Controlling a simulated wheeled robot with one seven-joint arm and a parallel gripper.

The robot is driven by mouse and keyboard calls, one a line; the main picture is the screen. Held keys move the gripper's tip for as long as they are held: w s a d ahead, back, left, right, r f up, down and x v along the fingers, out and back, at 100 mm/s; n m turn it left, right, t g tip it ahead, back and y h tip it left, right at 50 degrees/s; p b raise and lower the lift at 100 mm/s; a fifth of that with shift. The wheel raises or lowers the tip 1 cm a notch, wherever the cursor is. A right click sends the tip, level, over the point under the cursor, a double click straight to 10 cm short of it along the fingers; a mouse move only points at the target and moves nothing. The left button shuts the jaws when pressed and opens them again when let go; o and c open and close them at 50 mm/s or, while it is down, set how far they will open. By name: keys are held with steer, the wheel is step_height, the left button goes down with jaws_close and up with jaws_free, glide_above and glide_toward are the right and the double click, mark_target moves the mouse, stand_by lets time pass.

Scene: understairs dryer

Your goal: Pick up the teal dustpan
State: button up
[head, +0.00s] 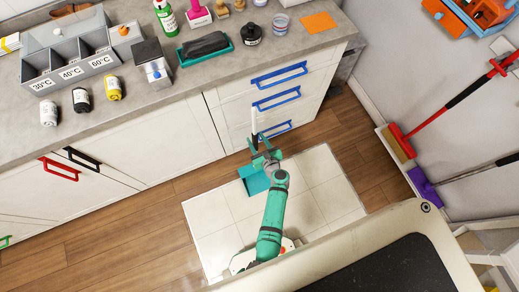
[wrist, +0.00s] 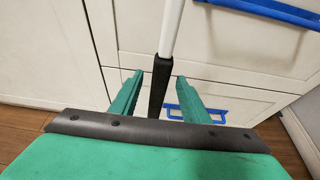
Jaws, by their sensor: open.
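The teal dustpan (head: 256,183) stands on the pale tiled floor patch in front of the drawers, partly covered by my arm in the head view. An upright pole, white with a black section, rises by my gripper (head: 264,152) and seems to be its handle; the join is hidden. In the wrist view my gripper (wrist: 160,82) is open, its teal fingers pointing at the drawer fronts. The pole's black section (wrist: 160,85) appears in the gap between the fingertips, with space on both sides. I cannot tell whether it is between them or just beyond.
White drawers with blue handles (head: 278,76) stand right behind the pole. The grey counter (head: 150,110) above holds bins, bottles and a teal tray (head: 206,50). A red broom (head: 402,140) and a purple one (head: 424,187) lean at the right. Wooden floor lies open at the left.

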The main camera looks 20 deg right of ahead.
steer(key=shift+w+f, duration=0.2)
steer(key=shift+w, duration=0.25)
jaws_close()
steer(key=shift+r, duration=0.1)
